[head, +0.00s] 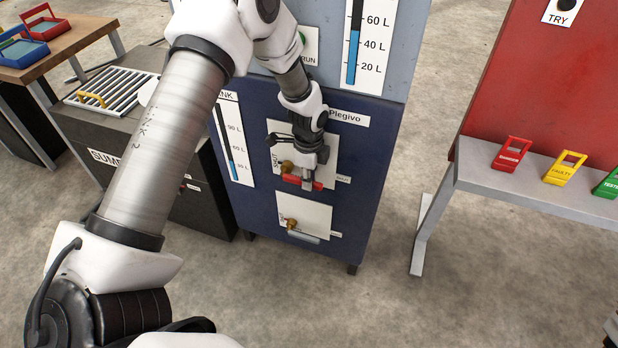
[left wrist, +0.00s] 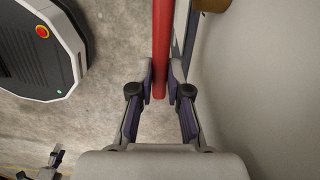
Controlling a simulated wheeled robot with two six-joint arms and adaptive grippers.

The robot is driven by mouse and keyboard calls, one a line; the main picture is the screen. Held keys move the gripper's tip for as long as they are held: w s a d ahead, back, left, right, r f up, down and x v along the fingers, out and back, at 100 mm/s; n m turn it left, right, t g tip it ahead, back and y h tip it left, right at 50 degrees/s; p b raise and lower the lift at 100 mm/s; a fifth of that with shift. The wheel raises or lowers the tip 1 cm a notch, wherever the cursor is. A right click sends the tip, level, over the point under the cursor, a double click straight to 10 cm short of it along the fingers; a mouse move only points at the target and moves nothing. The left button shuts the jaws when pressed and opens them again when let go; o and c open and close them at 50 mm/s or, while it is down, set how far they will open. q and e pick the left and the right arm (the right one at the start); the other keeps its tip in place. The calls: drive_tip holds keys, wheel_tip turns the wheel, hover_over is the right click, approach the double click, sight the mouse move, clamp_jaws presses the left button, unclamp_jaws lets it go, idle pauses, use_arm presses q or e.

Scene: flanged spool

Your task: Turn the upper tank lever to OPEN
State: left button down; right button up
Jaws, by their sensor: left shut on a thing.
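The upper tank lever (head: 291,179) is a red bar on a brass valve hub on a white plate (head: 317,142) of the blue tank cabinet. It lies roughly sideways, slightly tilted down to the right. A label at the plate's left side seems to read SHUT; a small label at its right is too small to read. My left gripper (head: 307,172) is at the lever and partly covers it. In the left wrist view the red lever (left wrist: 161,40) runs between the fingers of the left gripper (left wrist: 161,76), which is shut on it.
A lower brass valve (head: 291,223) sits on another white plate below. A red board and grey shelf (head: 480,177) with coloured tags stand at right. A dark sump box (head: 190,165) stands at left, behind my arm. Floor between cabinet and shelf is clear.

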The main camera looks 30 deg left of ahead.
sight(294, 176)
use_arm(q)
drive_tip(key=shift+a, duration=0.1)
drive_tip(key=shift+a+r+h+b, duration=0.2)
drive_tip(key=shift+r+h+b, duration=0.2)
drive_tip(key=shift+h+b, duration=0.6)
drive_tip(key=a+r+h+b, duration=0.1)
drive_tip(key=h+b, duration=0.1)
drive_tip(key=b, duration=0.2)
drive_tip(key=a+r+t+h+b, duration=0.1)
drive_tip(key=h+b, duration=0.2)
drive_tip(key=b, duration=0.1)
drive_tip(key=s+a+r+t+h+b, duration=0.1)
drive_tip(key=h+b, duration=0.1)
drive_tip(key=b, duration=0.2)
drive_tip(key=shift+a+r+h, duration=0.1)
drive_tip(key=shift+a+h, duration=0.2)
drive_tip(key=shift+h, duration=0.1)
drive_tip(key=shift+s+a+r+t+h+b, duration=0.3)
drive_tip(key=shift+a+h+b, duration=0.8)
drive_tip(key=shift+b, duration=1.25)
drive_tip(key=shift+s+a+r+t+h+b, duration=0.15)
drive_tip(key=shift+a+t+h+b, duration=0.35)
drive_tip(key=shift+h+b, duration=1.45)
drive_tip(key=shift+s+a+r+t+h+b, duration=0.2)
drive_tip(key=shift+a+h+b, duration=0.8)
drive_tip(key=shift+b, duration=1.7)
drive_tip(key=c, duration=1.1)
unclamp_jaws()
